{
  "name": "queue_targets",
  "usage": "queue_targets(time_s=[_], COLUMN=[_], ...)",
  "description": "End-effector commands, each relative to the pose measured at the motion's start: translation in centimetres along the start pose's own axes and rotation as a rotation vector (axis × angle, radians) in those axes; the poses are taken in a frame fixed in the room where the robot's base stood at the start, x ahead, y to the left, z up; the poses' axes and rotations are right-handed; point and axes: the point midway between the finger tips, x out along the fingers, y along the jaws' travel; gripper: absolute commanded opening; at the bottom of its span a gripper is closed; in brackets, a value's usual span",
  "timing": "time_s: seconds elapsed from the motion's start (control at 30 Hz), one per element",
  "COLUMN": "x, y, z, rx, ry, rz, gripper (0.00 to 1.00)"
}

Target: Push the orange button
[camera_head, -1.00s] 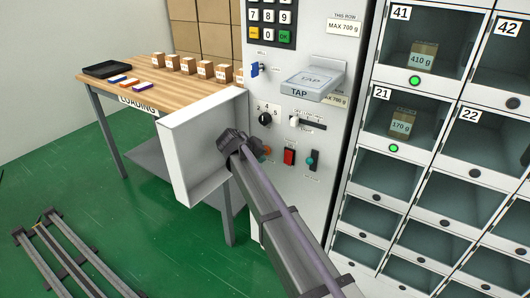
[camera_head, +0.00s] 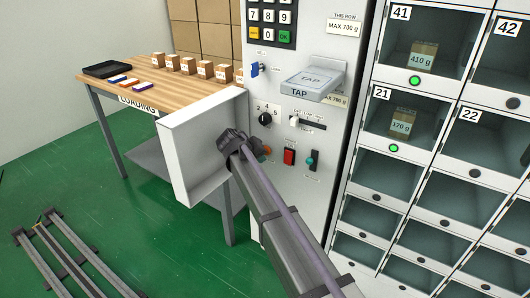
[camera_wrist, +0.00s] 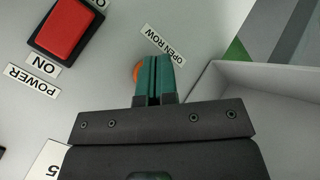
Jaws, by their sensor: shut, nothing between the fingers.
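The orange button shows in the head view (camera_head: 266,150) as a small round knob on the white control panel (camera_head: 325,200), partly covered by my arm's end. In the wrist view only a sliver of the orange button (camera_wrist: 137,72) shows at the left edge of my fingers, beside the "OPEN ROW" label (camera_wrist: 163,44). My gripper (camera_wrist: 155,62) has its green fingers shut and empty, overlapping the button in that view. Whether the fingertips touch the button cannot be told. In the head view the fingers are hidden behind my wrist.
A red power switch (camera_head: 289,157) and a teal knob (camera_head: 313,160) sit right of the button. A white open tray (camera_head: 187,165) stands just left of my wrist. A card-tap shelf (camera_head: 308,82) juts out above. Numbered lockers (camera_head: 352,160) stand at right.

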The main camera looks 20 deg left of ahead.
Motion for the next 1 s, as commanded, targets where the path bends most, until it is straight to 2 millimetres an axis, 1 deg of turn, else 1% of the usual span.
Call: queue_targets(time_s=[0.4,1.0], x=[0.6,0.83], y=[0.43,0.59], z=[-0.46,-0.62], rx=[0.0,0.0], ry=[0.0,0.0], rz=[0.0,0.0], gripper=[0.0,0.0])
